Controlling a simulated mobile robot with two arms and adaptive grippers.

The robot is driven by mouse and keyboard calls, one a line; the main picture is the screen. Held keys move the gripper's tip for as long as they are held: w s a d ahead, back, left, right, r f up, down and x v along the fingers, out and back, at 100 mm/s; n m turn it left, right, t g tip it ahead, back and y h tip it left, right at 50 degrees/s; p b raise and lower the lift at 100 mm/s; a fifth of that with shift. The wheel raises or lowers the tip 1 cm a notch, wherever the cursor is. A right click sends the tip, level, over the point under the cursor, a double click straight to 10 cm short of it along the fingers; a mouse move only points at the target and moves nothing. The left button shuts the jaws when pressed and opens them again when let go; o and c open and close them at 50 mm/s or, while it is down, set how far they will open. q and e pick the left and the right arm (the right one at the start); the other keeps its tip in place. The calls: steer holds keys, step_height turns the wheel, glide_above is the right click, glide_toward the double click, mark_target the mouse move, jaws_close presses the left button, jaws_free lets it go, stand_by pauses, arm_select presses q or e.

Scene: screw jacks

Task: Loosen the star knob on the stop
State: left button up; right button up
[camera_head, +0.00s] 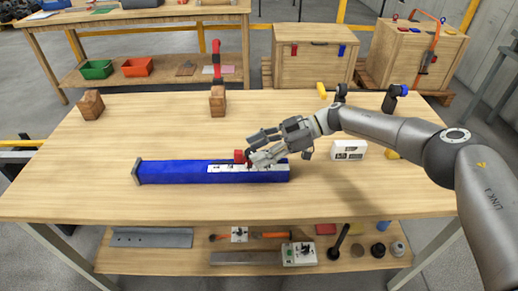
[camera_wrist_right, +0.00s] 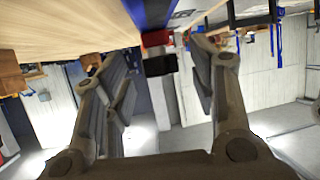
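A blue beam (camera_head: 185,172) lies across the table with a pale scale plate (camera_head: 225,169) on its front face. The red stop (camera_head: 239,156) sits on the beam, right of its middle. In the right wrist view the stop (camera_wrist_right: 157,38) shows with a black knob (camera_wrist_right: 160,66) towards the camera; its star shape is not clear. My right gripper (camera_head: 256,147) is at the stop's right side, coming in from the right. In the wrist view its fingers are spread, with the knob between them and gaps on both sides. My left gripper is out of view.
Two wooden blocks (camera_head: 90,105) and (camera_head: 218,101) stand at the back, with a red-handled tool by the right one. A white box (camera_head: 348,150) lies right of the beam. The table's left front is clear.

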steer(key=v, duration=1.2)
steer(key=shift+f, duration=0.1)
